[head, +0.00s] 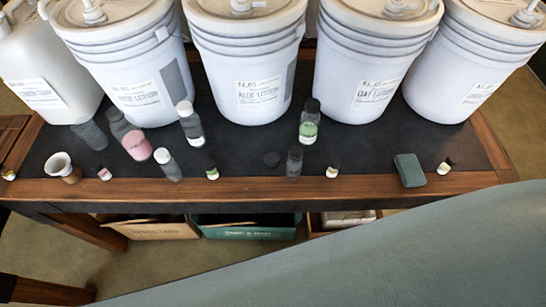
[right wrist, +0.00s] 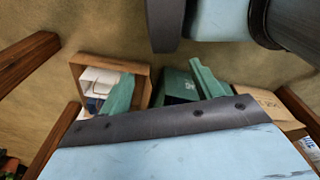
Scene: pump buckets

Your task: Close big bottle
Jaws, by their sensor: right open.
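Several bottles stand on the black-topped wooden bench in the head view. A large one with a pink label (head: 136,145) is at the left; I cannot tell whether its dark top is a cap. A smaller dark bottle (head: 294,163) stands near the front. A flat dark disc, perhaps a cap (head: 272,159), lies left of it. Neither gripper shows in the head view. In the right wrist view my right gripper is open and away from the bottles; its fingertips are unclear.
Large white pump buckets (head: 258,90) line the back of the bench (head: 240,190). A pale cup (head: 65,170), small capped bottles and a green block (head: 409,170) sit near the front edge. Below are a green box (head: 248,228) and an open wooden crate (right wrist: 77,72).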

